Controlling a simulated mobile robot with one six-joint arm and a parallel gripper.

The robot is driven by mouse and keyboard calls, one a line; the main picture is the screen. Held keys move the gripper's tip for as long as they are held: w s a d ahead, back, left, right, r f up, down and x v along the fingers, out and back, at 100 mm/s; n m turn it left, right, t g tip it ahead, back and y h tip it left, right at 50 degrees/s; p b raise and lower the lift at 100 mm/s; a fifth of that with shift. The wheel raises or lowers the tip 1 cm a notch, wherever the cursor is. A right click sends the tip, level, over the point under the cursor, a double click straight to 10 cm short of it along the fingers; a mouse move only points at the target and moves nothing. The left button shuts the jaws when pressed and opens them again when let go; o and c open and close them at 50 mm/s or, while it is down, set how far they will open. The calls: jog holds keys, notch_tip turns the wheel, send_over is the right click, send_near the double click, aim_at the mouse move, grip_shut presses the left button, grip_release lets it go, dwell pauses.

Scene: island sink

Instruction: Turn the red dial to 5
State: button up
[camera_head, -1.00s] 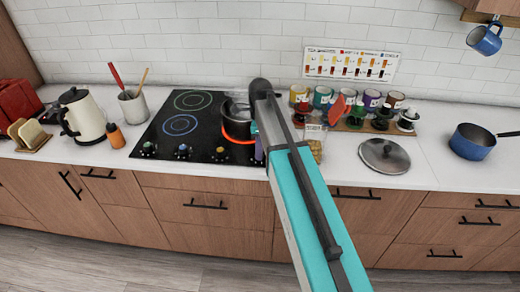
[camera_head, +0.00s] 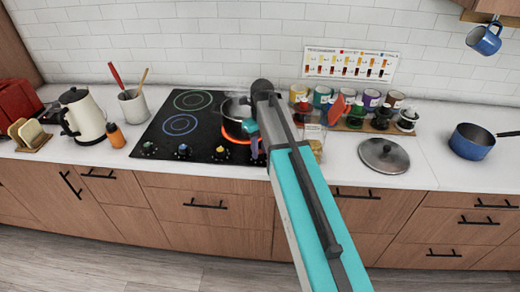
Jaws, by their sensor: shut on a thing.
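The black stove (camera_head: 165,140) has a row of dials along its front edge. The red dial is hidden behind my gripper at the row's right end. My gripper (camera_head: 255,150) is low over that front right corner, small and partly covered by my arm. It is shut on what seems to be the red dial; the fingertips are not clear. A dark pot (camera_head: 236,108) stands on the back right burner, and an orange-red glowing ring (camera_head: 232,134) shows in front of it.
A kettle (camera_head: 85,115), an orange bottle (camera_head: 115,135) and a utensil cup (camera_head: 133,107) stand left of the stove. A jar (camera_head: 315,138), a lid (camera_head: 384,156) and a blue pan (camera_head: 472,142) are to the right. A chart (camera_head: 350,65) hangs on the wall.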

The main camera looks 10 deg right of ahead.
aim_at(261, 152)
jog(key=shift+s+f, duration=0.1)
jog(key=shift+s, duration=0.1)
jog(key=o, duration=1)
jog(key=shift+c, duration=0.2)
jog(key=shift+o, duration=0.5)
jog(key=shift+w, duration=0.1)
jog(key=shift+w+r, duration=0.1)
jog(key=shift+r, duration=0.65)
notch_tip(261, 152, up, 12)
jog(key=b, duration=0.3)
jog(key=shift+d+r, duration=0.2)
jog(key=shift+d, duration=0.1)
